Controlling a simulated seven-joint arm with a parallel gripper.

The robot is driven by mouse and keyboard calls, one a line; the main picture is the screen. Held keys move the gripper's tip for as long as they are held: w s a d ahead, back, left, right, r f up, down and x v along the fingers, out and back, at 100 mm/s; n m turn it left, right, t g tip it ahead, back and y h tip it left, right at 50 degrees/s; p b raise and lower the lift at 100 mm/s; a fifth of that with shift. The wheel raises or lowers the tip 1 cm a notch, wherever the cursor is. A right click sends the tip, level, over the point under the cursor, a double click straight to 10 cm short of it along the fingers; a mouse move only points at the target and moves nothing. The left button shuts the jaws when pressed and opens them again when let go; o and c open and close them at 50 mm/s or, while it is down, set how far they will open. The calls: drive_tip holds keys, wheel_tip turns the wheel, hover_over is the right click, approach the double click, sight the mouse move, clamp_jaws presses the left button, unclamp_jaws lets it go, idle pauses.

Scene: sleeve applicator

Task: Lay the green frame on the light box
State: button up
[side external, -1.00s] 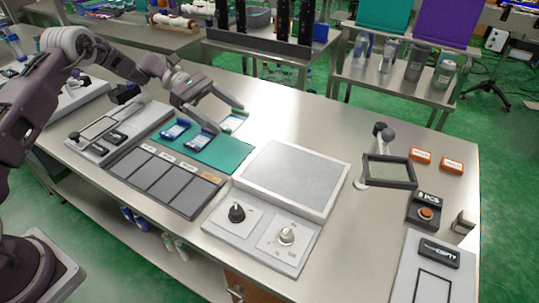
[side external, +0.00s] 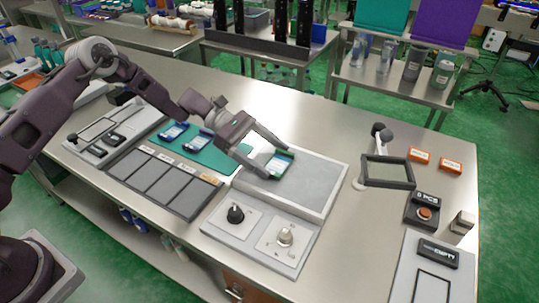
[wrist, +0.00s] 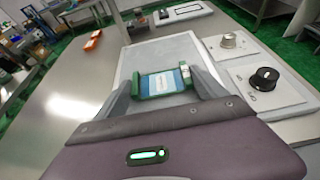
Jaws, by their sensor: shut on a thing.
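The green frame (side external: 282,160), holding a white and blue piece, is between the fingers of my gripper (side external: 278,165) in the side view. In the wrist view the green frame (wrist: 146,86) sits between both fingers, which touch its two ends. My gripper is shut on it. The light box (side external: 319,187), a flat grey panel with a pale rim, lies under the frame; the frame is over its back-left part. The box's surface also shows around the frame in the wrist view (wrist: 155,53). I cannot tell whether the frame touches the panel or hangs just above it.
Two blue frames (side external: 173,132) lie on the teal mat (side external: 222,158), left of the light box. A knob panel (side external: 262,236) adjoins its front. A tray with several dark slots (side external: 165,182) lies front left.

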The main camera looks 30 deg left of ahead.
drive_tip(key=o, duration=1.3)
drive_tip(key=shift+f, duration=0.1)
drive_tip(key=shift+a+r, duration=0.15)
drive_tip(key=shift+r, duration=0.1)
drive_tip(key=v, duration=1.2)
drive_tip(key=s+d+r+m+y, duration=0.3)
drive_tip(key=s+r+m+y, duration=0.7)
drive_tip(key=s+r, duration=0.75)
drive_tip(key=s+a+m+t+y, duration=0.1)
drive_tip(key=s+a+m+t, duration=0.1)
drive_tip(key=s, duration=0.3)
drive_tip(key=s+a+m+t+y, duration=0.1)
drive_tip(key=s+m, duration=0.2)
drive_tip(key=s, duration=0.3)
drive_tip(key=s+a+m+t+y, duration=0.1)
drive_tip(key=s+a+m+t, duration=0.1)
drive_tip(key=s, duration=0.4)
drive_tip(key=shift+s+a+r+m+t, duration=0.2)
drive_tip(key=shift+a+m+t, duration=0.15)
drive_tip(key=shift+m, duration=0.15)
